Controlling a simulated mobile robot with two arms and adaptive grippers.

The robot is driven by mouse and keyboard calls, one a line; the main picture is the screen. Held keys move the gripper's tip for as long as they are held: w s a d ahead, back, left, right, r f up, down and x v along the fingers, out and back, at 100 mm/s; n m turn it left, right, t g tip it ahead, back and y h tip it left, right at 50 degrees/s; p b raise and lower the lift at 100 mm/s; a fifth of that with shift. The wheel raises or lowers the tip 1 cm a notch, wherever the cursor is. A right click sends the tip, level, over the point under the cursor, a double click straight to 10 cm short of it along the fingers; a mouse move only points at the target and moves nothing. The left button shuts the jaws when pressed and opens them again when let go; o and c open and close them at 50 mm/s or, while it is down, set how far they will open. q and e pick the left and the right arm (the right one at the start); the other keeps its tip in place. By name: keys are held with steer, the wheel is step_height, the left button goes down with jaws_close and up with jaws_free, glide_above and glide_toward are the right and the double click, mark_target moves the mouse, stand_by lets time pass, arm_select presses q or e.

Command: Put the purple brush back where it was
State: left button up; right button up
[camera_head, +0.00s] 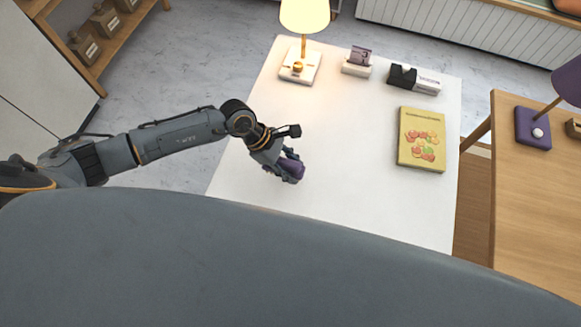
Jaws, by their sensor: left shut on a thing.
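The purple brush (294,166) is between the fingers of my left gripper (286,170), over the left part of the white table (350,203). My left arm comes in from the left, and the gripper is shut on the brush. The fingers hide part of the brush. I cannot tell whether the brush touches the table top. My right gripper is not in view.
A lit lamp (304,15), a small calendar block (358,60), a black-and-white holder (414,79) and a yellow book (422,139) stand on the white table. Its middle is clear. A wooden table (538,205) with a purple lamp (533,127) is at right.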

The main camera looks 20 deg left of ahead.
mark_target(291, 171)
arm_select(q)
steer(key=shift+w+a+f, duration=0.15)
steer(key=shift+w+f, duration=0.25)
steer(key=shift+f, duration=0.05)
step_height(291, 171, down, 3)
steer(key=shift+w+a+r+p, duration=0.1)
steer(key=shift+r+p, duration=0.05)
steer(key=shift+p, duration=0.5)
steer(key=shift+f, duration=0.3)
steer(key=shift+f, duration=0.2)
steer(key=o, duration=1)
